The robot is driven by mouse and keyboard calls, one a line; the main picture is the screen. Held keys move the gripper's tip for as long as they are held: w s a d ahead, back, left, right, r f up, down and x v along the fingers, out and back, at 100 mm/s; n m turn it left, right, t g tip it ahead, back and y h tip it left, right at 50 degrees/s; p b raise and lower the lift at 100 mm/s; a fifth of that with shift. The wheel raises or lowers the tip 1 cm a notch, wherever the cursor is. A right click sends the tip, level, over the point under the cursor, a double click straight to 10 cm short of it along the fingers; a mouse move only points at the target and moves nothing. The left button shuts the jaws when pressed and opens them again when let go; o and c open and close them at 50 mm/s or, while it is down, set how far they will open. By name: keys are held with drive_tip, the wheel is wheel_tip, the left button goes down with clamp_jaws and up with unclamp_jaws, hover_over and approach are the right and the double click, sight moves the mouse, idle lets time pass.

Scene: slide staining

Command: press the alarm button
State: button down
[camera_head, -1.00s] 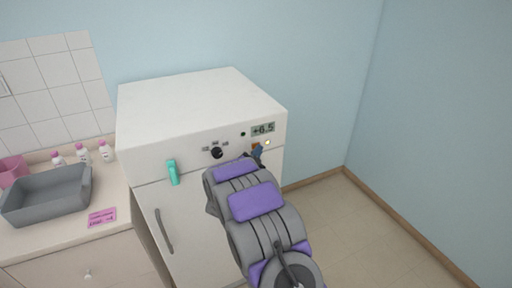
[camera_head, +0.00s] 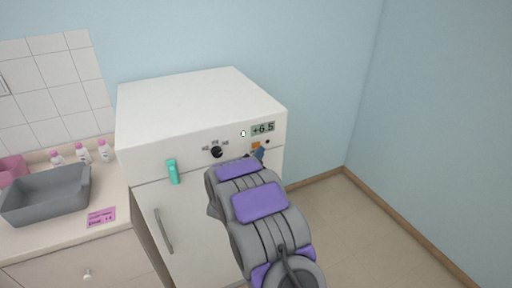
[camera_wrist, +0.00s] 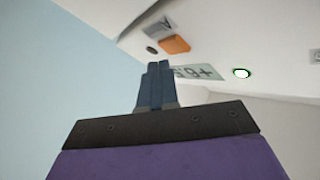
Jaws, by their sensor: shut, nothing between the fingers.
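The orange alarm button (camera_head: 255,145) is on the upper front panel of the white fridge (camera_head: 195,105), just below the display (camera_head: 263,129) reading +6.5. It also shows in the wrist view as an orange block (camera_wrist: 175,44). My gripper (camera_head: 259,153) is at the panel by the button, its dark blue fingers together and empty. In the wrist view the fingertips (camera_wrist: 159,65) overlap the display, with a small picture gap to the orange button. I cannot tell whether they touch the panel.
A small lit lamp (camera_head: 243,134) is left of the display; a dark one (camera_head: 267,142) is right of the button. A black knob (camera_head: 217,152) and teal clip (camera_head: 173,171) are on the fridge front. A grey basin (camera_head: 48,194) stands on the left counter. The right floor is clear.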

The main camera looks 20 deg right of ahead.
drive_tip(key=shift+s, duration=0.1)
drive_tip(key=s+b, duration=0.2)
drive_tip(key=s, duration=0.2)
drive_tip(key=shift+s+d+r, duration=0.1)
drive_tip(key=shift+s, duration=0.3)
idle(0.7)
